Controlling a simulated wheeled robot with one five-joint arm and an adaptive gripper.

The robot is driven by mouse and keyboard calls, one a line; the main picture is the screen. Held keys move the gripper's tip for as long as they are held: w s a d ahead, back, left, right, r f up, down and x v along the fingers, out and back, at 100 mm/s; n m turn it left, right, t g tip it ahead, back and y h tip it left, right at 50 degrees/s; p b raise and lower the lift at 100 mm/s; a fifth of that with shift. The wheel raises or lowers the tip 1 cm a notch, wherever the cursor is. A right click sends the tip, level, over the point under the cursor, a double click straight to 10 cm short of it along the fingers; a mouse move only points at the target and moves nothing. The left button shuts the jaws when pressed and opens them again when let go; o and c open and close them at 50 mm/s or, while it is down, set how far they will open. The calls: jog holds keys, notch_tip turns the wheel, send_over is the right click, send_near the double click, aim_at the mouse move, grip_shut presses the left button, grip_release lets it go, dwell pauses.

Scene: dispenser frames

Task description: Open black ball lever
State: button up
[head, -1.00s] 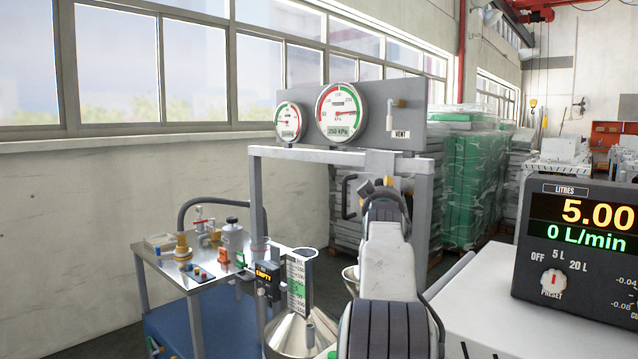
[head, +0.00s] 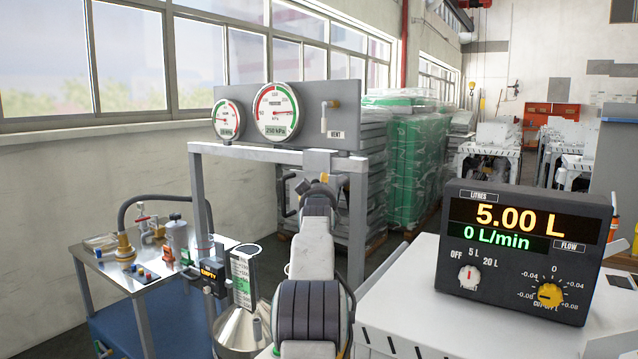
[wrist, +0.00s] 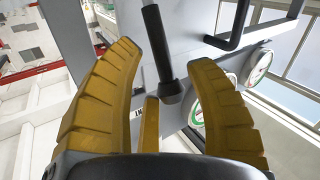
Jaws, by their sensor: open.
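In the wrist view, a black rod-shaped lever (wrist: 156,40) with a thicker dark end lies between the two yellow fingers of my gripper (wrist: 163,58). The fingers are spread, with visible gaps on both sides of the lever. I cannot tell how far beyond the fingertips it lies. A ball on it cannot be made out. In the head view, my own arm hides most of the gripper and this lever, in front of the grey frame (head: 200,190).
The frame carries a gauge panel (head: 345,100) with two round gauges and a vent fitting. A bent black bar (wrist: 240,42) is near the right finger. A steel funnel (head: 235,330) stands left of my arm. A litre display (head: 525,250) sits on a white cabinet (head: 400,300) at right.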

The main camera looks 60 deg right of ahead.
jog(key=shift+w+d+f+p, duration=0.1)
jog(key=shift+w+d+p, duration=0.25)
jog(key=shift+d, duration=0.25)
jog(key=shift+o, duration=0.2)
grip_shut()
